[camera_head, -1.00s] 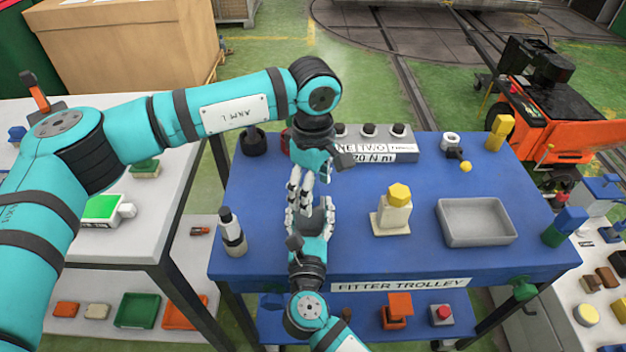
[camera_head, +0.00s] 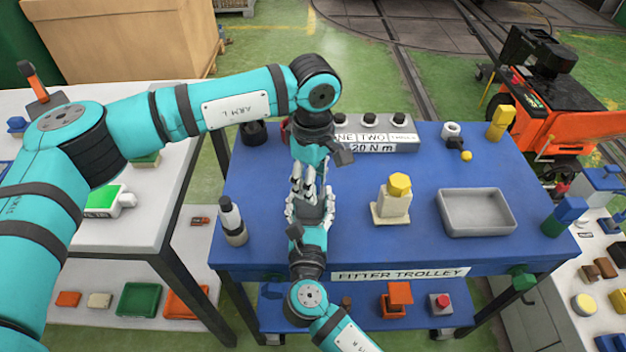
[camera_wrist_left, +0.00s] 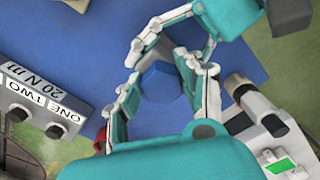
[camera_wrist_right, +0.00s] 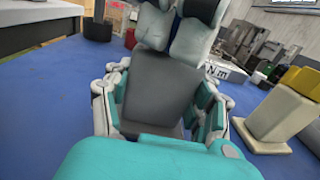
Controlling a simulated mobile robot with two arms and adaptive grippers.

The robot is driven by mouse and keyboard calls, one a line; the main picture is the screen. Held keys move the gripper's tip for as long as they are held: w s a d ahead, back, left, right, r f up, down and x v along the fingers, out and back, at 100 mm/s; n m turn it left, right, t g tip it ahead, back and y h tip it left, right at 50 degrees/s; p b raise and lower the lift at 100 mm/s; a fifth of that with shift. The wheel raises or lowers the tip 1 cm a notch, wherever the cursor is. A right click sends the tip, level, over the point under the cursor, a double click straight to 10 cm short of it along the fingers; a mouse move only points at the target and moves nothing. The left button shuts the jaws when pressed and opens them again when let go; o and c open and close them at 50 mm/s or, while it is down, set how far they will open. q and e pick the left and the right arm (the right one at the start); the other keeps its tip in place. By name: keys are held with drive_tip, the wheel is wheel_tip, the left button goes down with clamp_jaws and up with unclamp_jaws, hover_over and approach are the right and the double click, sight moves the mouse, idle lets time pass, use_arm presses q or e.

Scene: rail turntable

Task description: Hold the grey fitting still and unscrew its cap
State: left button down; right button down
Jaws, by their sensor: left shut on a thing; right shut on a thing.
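The grey fitting (camera_wrist_right: 160,88) is a dark grey block standing on the blue trolley top. My right gripper (camera_head: 309,212) is shut on its body from the near side, and the fingers flank it in the right wrist view (camera_wrist_right: 160,110). The cap (camera_wrist_left: 162,82) shows as a blue hexagon in the left wrist view. My left gripper (camera_head: 305,190) points down from above and is shut on the cap, with fingers on both sides of it (camera_wrist_left: 155,85). In the head view the fingers hide the cap and most of the fitting.
A cream fitting with a yellow cap (camera_head: 393,208) stands right of my grippers, and a grey tray (camera_head: 477,234) lies farther right. A grey box labelled 20 N m (camera_head: 400,146) is behind. A dark-and-white bottle (camera_head: 233,222) stands at left. The blue top between is clear.

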use_arm(q)
drive_tip(key=n, duration=0.4)
drive_tip(key=shift+w+n, duration=0.15)
drive_tip(key=shift+n, duration=0.95)
drive_tip(key=n, duration=0.3)
drive_tip(key=shift+w, duration=0.15)
drive_tip(key=n, duration=0.3)
drive_tip(key=shift+w+n, duration=0.1)
drive_tip(key=shift+n, duration=0.9)
drive_tip(key=n, duration=0.4)
drive_tip(key=shift+w+a, duration=0.1)
drive_tip(key=shift+a, duration=0.05)
